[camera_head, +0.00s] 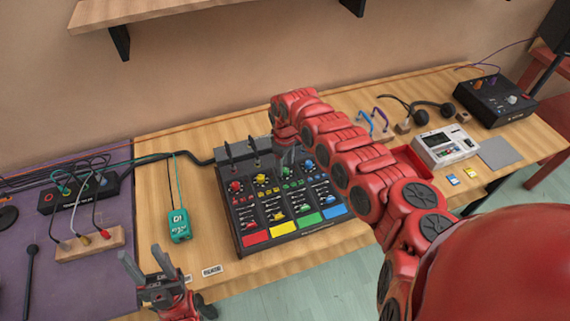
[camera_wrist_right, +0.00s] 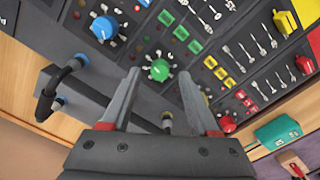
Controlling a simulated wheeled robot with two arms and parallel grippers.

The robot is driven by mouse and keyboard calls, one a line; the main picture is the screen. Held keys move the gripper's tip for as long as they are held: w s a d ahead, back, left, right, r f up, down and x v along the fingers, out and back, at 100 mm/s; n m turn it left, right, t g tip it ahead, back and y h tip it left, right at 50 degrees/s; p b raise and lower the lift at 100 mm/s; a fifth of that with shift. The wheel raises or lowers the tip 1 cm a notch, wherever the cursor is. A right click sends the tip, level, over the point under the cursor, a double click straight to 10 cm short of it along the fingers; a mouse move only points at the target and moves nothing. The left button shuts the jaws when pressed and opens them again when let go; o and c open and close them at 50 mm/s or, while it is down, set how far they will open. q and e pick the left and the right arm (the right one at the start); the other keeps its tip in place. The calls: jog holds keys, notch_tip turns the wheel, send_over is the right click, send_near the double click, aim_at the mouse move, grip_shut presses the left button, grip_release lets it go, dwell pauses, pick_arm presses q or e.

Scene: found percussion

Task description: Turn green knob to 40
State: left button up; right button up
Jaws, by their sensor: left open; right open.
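The green knob (camera_wrist_right: 159,70) is a round knob with white marks around it on the black mixer panel (camera_head: 241,215). In the right wrist view it shows between the two fingers of my right gripper (camera_wrist_right: 160,78), with a gap on each side. I cannot tell its exact setting. My right gripper is open over the top part of the mixer; in the head view the arm partly covers it. The knob also shows small in the head view (camera_head: 286,171). My left gripper (camera_head: 138,253) is open and empty at the front, left of the mixer.
A blue knob (camera_wrist_right: 104,28) and a red knob (camera_wrist_right: 229,123) are on the same panel. Grey plugs with cables (camera_head: 238,149) stand at the mixer's back edge. A teal pedal (camera_head: 179,226) lies left of the mixer. A white drum machine (camera_head: 445,146) is at the right.

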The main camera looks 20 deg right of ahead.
jog(key=shift+f, duration=0.9)
jog(key=shift+c, duration=0.3)
grip_shut()
